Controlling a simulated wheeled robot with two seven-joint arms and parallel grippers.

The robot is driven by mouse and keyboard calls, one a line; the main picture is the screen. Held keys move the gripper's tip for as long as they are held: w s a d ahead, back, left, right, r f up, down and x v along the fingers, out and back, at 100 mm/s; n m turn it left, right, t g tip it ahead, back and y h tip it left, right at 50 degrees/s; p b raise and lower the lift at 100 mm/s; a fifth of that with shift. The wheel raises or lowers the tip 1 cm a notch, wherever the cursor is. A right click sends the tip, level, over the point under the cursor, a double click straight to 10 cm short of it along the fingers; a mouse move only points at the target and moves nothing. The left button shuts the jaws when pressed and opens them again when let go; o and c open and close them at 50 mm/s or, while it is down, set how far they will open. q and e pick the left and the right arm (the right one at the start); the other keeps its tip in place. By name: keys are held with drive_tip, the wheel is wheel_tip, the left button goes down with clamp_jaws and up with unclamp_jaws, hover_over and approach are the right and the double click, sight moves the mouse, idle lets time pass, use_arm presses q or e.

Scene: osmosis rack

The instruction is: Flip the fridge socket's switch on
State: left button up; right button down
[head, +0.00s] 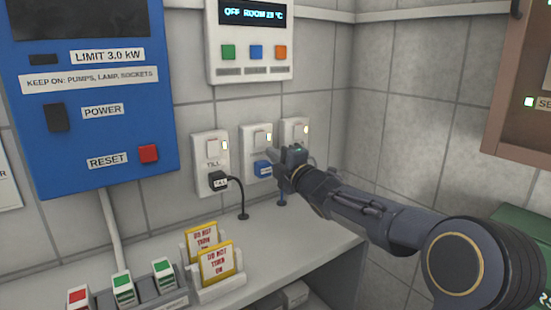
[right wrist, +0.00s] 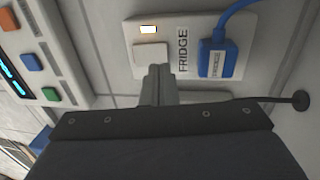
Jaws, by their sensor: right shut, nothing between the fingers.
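The fridge socket (right wrist: 172,88) fills the middle of the right wrist view, with a FRIDGE label, a blue plug (right wrist: 218,60) and a pale rocker switch (right wrist: 150,54). A small light (right wrist: 148,29) beside the switch glows. In the head view it is the middle socket (head: 247,145) of three, with its blue plug (head: 263,169). My right gripper (right wrist: 157,72) is shut and empty, its fingertips at the switch's edge; I cannot tell whether they touch it. In the head view the right gripper (head: 284,158) partly covers the right-hand socket. My left gripper is not in view.
The TILL socket (head: 203,165) with a black plug (head: 217,182) is left of the fridge socket. A control panel (head: 245,68) hangs above and a blue power box (head: 110,130) is at left. Warning cards (head: 216,263) and several small switches stand on the shelf below.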

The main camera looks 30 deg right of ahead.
drive_tip(key=s+d+f, duration=0.1)
drive_tip(key=s, duration=0.9)
drive_tip(key=shift+f, duration=0.3)
drive_tip(key=shift+s, duration=0.1)
drive_tip(key=s+a+f+m+g+y, duration=0.1)
drive_tip(key=s+a+f+m+g, duration=0.75)
drive_tip(key=s+f, duration=0.45)
drive_tip(key=s+a+f+m+g+y, duration=0.1)
drive_tip(key=s+a+f+m+g, duration=0.5)
drive_tip(key=s+a+f+m, duration=0.75)
drive_tip(key=s+d+r+p, duration=0.1)
drive_tip(key=d+r+p, duration=0.1)
drive_tip(key=r+p, duration=0.8)
drive_tip(key=d+r+n+p, duration=0.1)
drive_tip(key=d+r+p, duration=0.2)
drive_tip(key=r+p, duration=0.8)
wheel_tip(320, 180, up, 3)
drive_tip(key=shift+s+f, duration=0.1)
drive_tip(key=shift+s, duration=0.3)
